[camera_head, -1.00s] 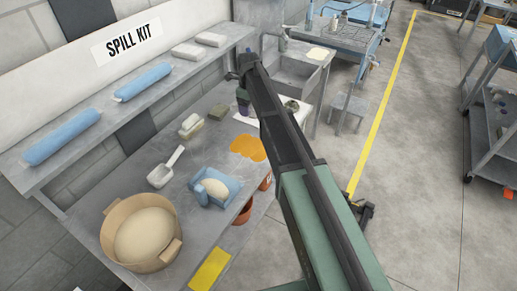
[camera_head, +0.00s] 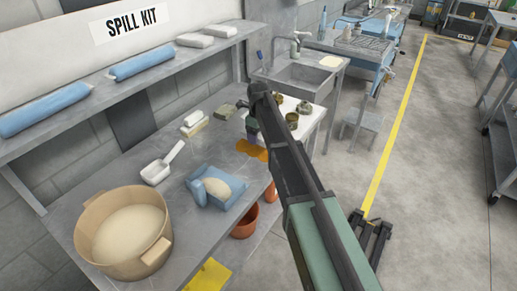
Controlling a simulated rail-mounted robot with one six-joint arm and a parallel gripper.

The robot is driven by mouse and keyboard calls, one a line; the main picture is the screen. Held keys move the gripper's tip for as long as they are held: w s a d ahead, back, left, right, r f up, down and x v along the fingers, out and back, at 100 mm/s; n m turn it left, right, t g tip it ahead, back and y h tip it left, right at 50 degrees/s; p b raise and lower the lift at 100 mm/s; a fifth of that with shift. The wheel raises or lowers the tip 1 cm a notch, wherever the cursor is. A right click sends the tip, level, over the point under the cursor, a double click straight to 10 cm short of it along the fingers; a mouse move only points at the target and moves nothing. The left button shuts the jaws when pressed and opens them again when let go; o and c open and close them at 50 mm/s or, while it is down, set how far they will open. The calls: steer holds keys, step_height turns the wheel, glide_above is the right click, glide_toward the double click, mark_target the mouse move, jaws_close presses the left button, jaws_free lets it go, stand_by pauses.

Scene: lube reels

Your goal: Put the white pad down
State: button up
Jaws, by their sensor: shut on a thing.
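My gripper (camera_head: 251,130) is seen past the dark forearm, low over the grey bench (camera_head: 110,180) near an orange spill (camera_head: 250,149). It is shut, but its fingertips and the white pad in it are hidden by my arm, so the pad's tilt and any contact with the bench cannot be told. The forearm covers part of the spill. Two other white pads (camera_head: 222,31) lie side by side on the shelf above.
On the bench are a tan tub (camera_head: 88,238), a white scoop (camera_head: 157,170), a blue dustpan (camera_head: 222,204), a brush (camera_head: 194,123) and a white tray (camera_head: 318,112) with small metal parts. Blue rolls (camera_head: 155,56) lie on the shelf. A sink (camera_head: 300,76) stands behind.

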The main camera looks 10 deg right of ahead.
mark_target(258, 147)
step_height(258, 147, down, 4)
steer(key=b, duration=0.3)
steer(key=shift+f, duration=0.15)
steer(key=shift+r, duration=0.25)
steer(key=shift+f, duration=0.15)
steer(key=o, duration=0.9)
